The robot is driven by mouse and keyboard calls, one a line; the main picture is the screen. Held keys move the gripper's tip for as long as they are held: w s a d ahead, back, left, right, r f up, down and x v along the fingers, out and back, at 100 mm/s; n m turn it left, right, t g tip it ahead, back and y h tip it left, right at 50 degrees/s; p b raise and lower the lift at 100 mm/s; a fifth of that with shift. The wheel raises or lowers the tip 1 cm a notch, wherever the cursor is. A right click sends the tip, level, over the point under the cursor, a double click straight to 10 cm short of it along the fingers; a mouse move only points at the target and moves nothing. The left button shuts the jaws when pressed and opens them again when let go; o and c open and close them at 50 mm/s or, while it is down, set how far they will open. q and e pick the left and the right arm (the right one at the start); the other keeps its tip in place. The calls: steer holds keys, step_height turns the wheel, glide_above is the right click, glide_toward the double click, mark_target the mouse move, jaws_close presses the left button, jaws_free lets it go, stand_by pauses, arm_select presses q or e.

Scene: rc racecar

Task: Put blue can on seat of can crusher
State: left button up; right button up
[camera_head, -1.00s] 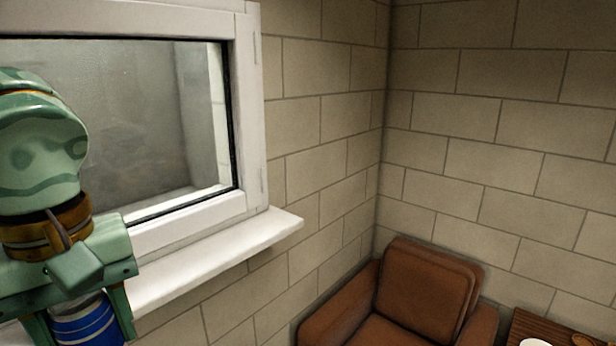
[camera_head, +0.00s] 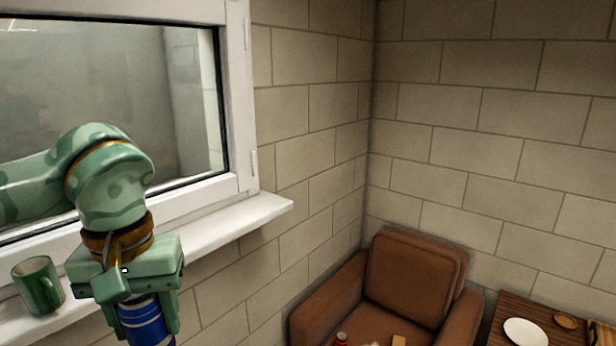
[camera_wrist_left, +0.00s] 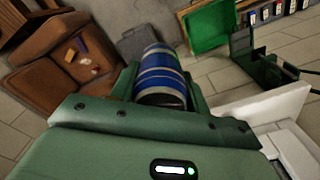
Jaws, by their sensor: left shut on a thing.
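My left gripper (camera_head: 146,322) is shut on a blue can (camera_head: 143,312) with pale bands, and its fingers clasp the can's sides. In the head view it is beside the white window sill, with the can's lower end cut off by the picture edge. In the left wrist view the can (camera_wrist_left: 161,76) sticks out between the fingers, above the floor. My right gripper is not in view.
A green mug (camera_head: 38,286) stands on the window sill (camera_head: 225,226), left of my gripper. A brown armchair (camera_head: 400,290) with small items on its seat fills the corner. A wooden table (camera_head: 502,334) with a white plate (camera_head: 526,332) is at the right. The wrist view shows a green box (camera_wrist_left: 208,26).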

arm_select(q)
step_height(320, 180, down, 28)
steer(key=m+b, duration=0.2)
steer(key=b, duration=0.9)
steer(key=shift+a+m, duration=0.2)
steer(key=shift+m, duration=0.1)
steer(key=shift+r, duration=0.1)
